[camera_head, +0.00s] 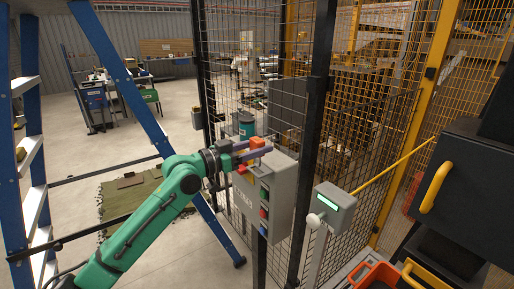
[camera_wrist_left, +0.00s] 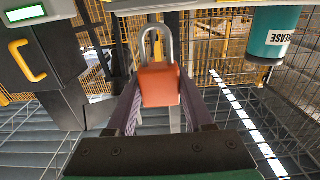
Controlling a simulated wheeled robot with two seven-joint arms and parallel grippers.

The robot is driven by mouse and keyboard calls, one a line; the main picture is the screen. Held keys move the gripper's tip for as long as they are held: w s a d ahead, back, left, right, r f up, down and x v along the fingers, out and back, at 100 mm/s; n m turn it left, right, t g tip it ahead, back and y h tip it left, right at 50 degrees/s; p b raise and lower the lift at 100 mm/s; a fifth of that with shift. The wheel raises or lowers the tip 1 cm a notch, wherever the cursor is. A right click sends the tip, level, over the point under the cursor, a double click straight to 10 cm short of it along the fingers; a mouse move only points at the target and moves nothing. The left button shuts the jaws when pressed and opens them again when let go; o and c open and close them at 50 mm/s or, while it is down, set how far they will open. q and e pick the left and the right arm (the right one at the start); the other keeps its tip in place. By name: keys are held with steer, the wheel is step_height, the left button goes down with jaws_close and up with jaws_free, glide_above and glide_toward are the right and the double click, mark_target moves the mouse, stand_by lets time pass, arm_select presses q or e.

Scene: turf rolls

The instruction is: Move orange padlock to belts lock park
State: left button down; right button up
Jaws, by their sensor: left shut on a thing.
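My left gripper (camera_head: 254,149) is shut on the orange padlock (camera_head: 257,142), at the upper part of a grey box on the mesh fence. In the left wrist view the padlock (camera_wrist_left: 159,86) sits between the two purple fingers, its metal shackle clear of them and pointing up in the picture. Whether the padlock touches the box is not clear. The grey box (camera_head: 283,172) carries a partly hidden label and green, red and blue pieces on its front. I cannot tell which fixture is the belts lock park. My right gripper is not in view.
A blue ladder (camera_head: 120,72) stands at left, close to my left arm. A post with a green-screen box (camera_head: 334,203) stands right of the grey box. A dark cabinet with a yellow handle (camera_head: 436,187) and an orange crate (camera_head: 372,278) are at right. A teal grease container (camera_wrist_left: 273,38) hangs nearby.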

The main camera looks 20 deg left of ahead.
mark_target(256, 163)
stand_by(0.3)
arm_select(q)
steer(key=shift+b, duration=0.3)
stand_by(0.5)
steer(key=shift+f, duration=0.1)
steer(key=shift+f+b, duration=0.35)
steer(key=shift+b, duration=0.05)
steer(key=shift+f, duration=0.1)
steer(key=shift+f+b, duration=1.85)
steer(key=shift+f, duration=0.1)
steer(key=shift+c, duration=1)
jaws_free()
steer(key=shift+s+a, duration=0.1)
